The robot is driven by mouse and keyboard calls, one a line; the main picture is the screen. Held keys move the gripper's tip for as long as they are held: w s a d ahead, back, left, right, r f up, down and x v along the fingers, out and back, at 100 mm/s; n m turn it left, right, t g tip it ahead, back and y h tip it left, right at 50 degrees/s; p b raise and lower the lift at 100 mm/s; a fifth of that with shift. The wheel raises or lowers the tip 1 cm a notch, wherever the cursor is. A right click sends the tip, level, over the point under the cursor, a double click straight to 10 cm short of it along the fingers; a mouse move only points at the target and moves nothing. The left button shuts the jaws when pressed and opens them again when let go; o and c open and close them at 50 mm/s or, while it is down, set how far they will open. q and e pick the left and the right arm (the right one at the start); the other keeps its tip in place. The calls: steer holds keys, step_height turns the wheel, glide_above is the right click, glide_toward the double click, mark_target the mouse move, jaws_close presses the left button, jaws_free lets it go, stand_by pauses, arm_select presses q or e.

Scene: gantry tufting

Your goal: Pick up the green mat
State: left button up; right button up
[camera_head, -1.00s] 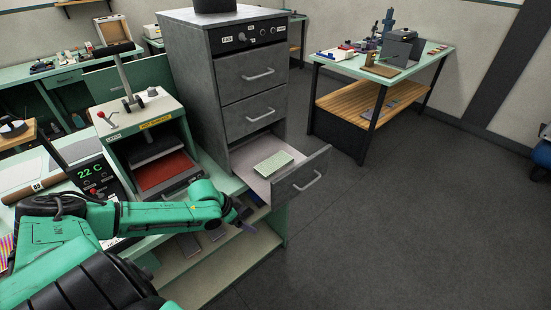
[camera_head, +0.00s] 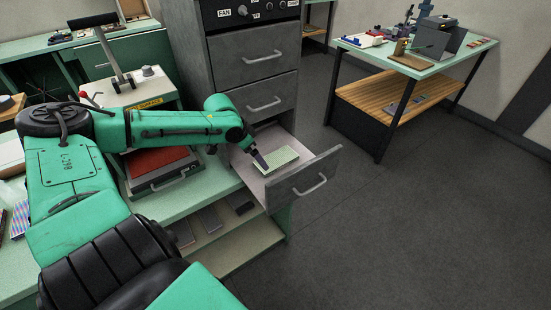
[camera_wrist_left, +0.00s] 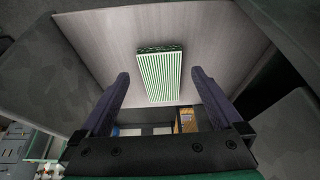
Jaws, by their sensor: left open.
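The green mat (camera_head: 279,160) is a small pale green rectangle lying flat in the open bottom drawer (camera_head: 308,181) of the grey cabinet. In the left wrist view the mat (camera_wrist_left: 161,76) shows green and white stripes and lies beyond and between my fingertips, apart from them. My left gripper (camera_head: 260,161) is over the drawer at the mat's left end in the head view. Its two dark fingers (camera_wrist_left: 160,76) are spread with nothing between them. My right gripper is not in view.
The grey cabinet (camera_head: 253,60) stands behind the drawer, with closed drawers above. The drawer walls surround the mat. A green press with a red pad (camera_head: 158,162) sits on the bench to the left. A second table (camera_head: 420,66) stands at the back right, with open floor before it.

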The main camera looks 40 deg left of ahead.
mark_target(279, 158)
arm_select(q)
steer(key=w, duration=0.2)
steer(key=w+b, duration=0.1)
steer(key=shift+w+d+f, duration=0.3)
steer(key=shift+w+f, duration=0.05)
steer(key=shift+f, duration=0.05)
steer(key=shift+w+d+r+p, duration=0.2)
steer(key=shift+w+d, duration=0.05)
steer(key=shift+w, duration=0.25)
steer(key=shift+w+d+r+p, duration=0.15)
steer(key=shift+w+d+p, duration=0.05)
steer(key=shift+w, duration=0.3)
steer(key=shift+w+d, duration=0.1)
steer(key=shift+w, duration=0.25)
steer(key=p+x, duration=0.1)
steer(key=x, duration=0.3)
steer(key=shift+w+d+f, duration=0.1)
steer(key=shift+w+f, duration=0.05)
steer(key=shift+f, duration=0.1)
steer(key=shift+w+f, duration=0.15)
steer(key=shift+f, duration=0.25)
steer(key=c, duration=1.1)
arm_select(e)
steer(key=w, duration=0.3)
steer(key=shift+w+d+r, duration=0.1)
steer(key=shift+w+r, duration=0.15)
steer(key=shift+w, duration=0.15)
